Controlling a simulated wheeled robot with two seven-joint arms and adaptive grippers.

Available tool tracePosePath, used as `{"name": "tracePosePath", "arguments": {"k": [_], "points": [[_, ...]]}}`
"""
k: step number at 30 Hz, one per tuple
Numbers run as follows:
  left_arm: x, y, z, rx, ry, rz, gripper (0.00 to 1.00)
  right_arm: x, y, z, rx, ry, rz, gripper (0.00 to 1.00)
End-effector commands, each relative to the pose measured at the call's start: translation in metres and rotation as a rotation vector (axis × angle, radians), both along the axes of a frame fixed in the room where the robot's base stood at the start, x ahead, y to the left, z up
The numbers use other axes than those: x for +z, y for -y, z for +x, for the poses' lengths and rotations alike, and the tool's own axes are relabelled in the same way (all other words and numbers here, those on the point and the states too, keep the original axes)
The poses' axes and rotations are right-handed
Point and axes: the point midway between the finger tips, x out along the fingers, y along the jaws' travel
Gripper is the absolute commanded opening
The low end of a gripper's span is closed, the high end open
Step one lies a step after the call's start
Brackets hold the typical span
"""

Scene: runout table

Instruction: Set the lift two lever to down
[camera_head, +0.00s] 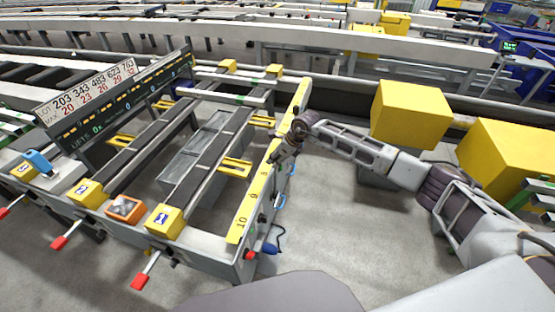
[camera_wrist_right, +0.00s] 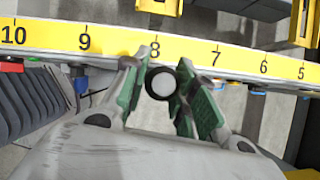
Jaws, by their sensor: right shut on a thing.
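My right gripper (camera_head: 287,150) reaches in from the right to the yellow numbered rail on the runout table's right side. Which lever the knob belongs to cannot be told. Red-handled levers stick out at the table's front: one at middle front (camera_head: 139,281), one further left (camera_head: 59,243). I see no label naming lift two. My left gripper is not in view.
The yellow rail (camera_head: 262,180) runs along the table's right edge, with blue handles (camera_head: 280,199) and a red knob (camera_head: 250,255) below it. Yellow boxes (camera_head: 410,112) stand behind my right arm. A sign with numbers (camera_head: 95,85) stands at the left. Grey floor lies in front.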

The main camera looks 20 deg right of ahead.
Motion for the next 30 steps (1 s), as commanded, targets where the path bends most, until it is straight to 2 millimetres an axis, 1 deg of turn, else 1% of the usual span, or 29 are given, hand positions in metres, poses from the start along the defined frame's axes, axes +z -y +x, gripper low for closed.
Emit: {"name": "tracePosePath", "arguments": {"k": [1, 6, 7, 11, 12, 18, 21, 26, 30], "points": [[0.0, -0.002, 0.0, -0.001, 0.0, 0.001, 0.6, -0.001, -0.004, -0.002, 0.005, -0.003, 0.004, 0.0], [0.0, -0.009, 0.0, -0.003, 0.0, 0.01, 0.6, -0.001, -0.004, -0.002, 0.005, -0.003, 0.005, 0.0], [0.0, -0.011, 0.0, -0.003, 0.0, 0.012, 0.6, -0.001, -0.004, -0.002, 0.005, -0.003, 0.005, 0.31], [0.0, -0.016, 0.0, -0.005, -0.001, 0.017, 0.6, -0.001, -0.003, -0.001, 0.004, -0.001, 0.004, 0.48], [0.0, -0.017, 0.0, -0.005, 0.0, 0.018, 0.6, 0.0, -0.002, -0.001, 0.003, -0.001, 0.003, 0.49], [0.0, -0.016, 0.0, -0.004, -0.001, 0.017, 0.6, 0.0, -0.001, 0.0, 0.001, 0.001, 0.002, 0.49], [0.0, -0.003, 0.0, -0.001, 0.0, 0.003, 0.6, 0.001, 0.0, 0.0, 0.0, 0.001, 0.002, 0.49], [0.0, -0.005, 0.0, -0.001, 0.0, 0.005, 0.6, 0.005, 0.002, -0.001, 0.001, 0.002, 0.001, 0.49], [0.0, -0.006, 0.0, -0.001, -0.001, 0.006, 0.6, 0.014, 0.005, -0.004, 0.0, 0.003, 0.001, 0.49]]}}
